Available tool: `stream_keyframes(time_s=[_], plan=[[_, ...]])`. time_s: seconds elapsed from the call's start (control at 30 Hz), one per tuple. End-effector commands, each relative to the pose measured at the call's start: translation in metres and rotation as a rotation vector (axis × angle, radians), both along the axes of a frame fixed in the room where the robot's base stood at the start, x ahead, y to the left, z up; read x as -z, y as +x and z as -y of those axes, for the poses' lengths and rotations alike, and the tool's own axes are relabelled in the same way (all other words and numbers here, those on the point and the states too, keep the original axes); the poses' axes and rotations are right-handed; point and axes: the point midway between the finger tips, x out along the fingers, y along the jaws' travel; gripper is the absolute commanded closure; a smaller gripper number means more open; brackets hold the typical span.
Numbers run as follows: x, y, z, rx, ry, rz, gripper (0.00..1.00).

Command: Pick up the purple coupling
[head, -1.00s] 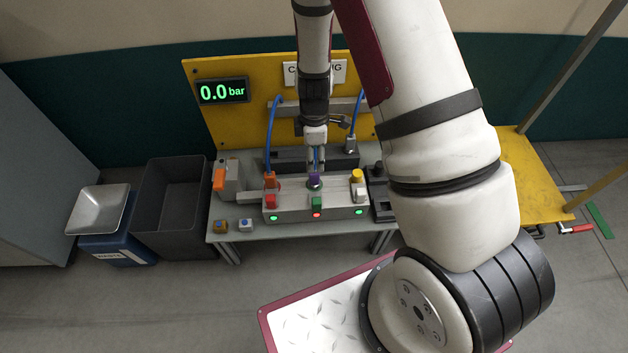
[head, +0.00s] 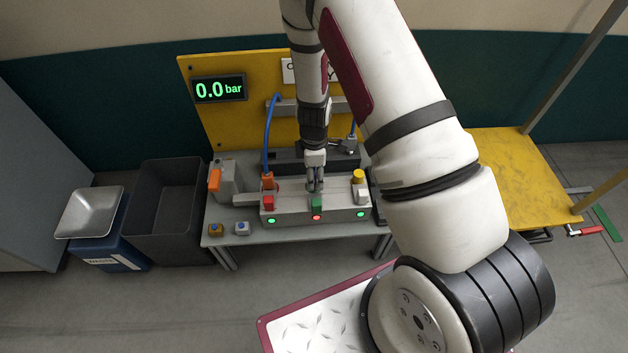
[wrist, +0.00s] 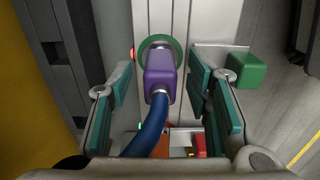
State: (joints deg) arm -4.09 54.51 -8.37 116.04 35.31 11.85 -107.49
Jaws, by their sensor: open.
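The purple coupling (wrist: 160,72) shows in the wrist view, seated at a green ring (wrist: 160,44) on the grey fixture, with a blue hose (wrist: 148,130) running from it toward the camera. My gripper (wrist: 162,84) is open, with its teal-padded fingers on either side of the coupling. Gaps show between the pads and the coupling, so it is not gripped. In the head view my gripper (head: 315,186) is over the middle of the grey fixture (head: 290,212) and hides the coupling there.
An orange coupling (head: 267,181) stands left on the fixture, a yellow one (head: 358,176) right. A red block (head: 268,202), a green block (head: 317,202) and a white block (head: 360,196) are along the front. The display (head: 219,89) reads 0.0 bar. A dark bin (head: 168,215) stands left.

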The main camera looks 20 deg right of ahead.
Motion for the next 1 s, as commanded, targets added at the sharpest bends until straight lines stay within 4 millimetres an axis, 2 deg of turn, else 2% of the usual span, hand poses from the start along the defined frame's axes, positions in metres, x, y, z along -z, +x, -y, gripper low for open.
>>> stream_keyframes(time_s=[0.07,0.1,0.27,0.3,0.67,0.77,1.0], plan=[[-0.001,0.0,0.0,0.0,0.0,0.0,0.55],[-0.001,0.0,0.0,0.0,0.0,0.0,0.6],[-0.001,0.0,0.0,0.0,0.0,0.0,0.96],[0.0,0.0,0.0,0.0,0.0,0.0,1.0],[-0.005,0.0,0.0,-0.001,0.0,0.001,1.0],[-0.018,0.001,0.0,-0.001,0.0,0.002,1.0],[-0.065,0.001,0.0,-0.002,0.001,0.003,1.0]])
